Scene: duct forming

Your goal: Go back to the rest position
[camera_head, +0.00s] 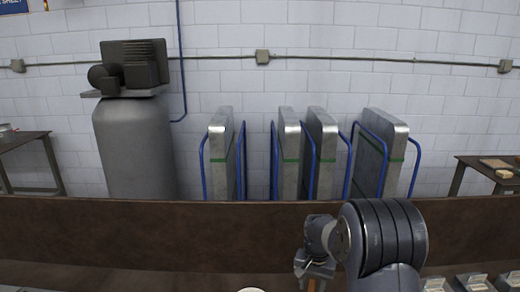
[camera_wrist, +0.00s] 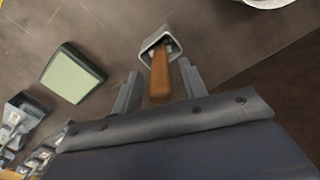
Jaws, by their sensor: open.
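My gripper (camera_wrist: 160,80) is open in the wrist view, with one finger on each side of a tool's brown wooden handle (camera_wrist: 160,72). There are visible gaps between the handle and the fingers. A grey metal piece (camera_wrist: 147,50) is at the far end of the handle. In the head view my gripper (camera_head: 315,268) points down at the lower middle, in front of the brown bench (camera_head: 150,235). A sliver of brown shows under it there, and its fingertips are hard to make out.
A pad with a pale green face (camera_wrist: 72,78) lies left of the tool in the wrist view. Several grey metal parts (camera_wrist: 22,115) lie at the left edge. A white round item (camera_wrist: 268,3) is at the top right. A grey tank (camera_head: 135,145) and blue-framed metal stacks (camera_head: 222,155) stand behind the bench.

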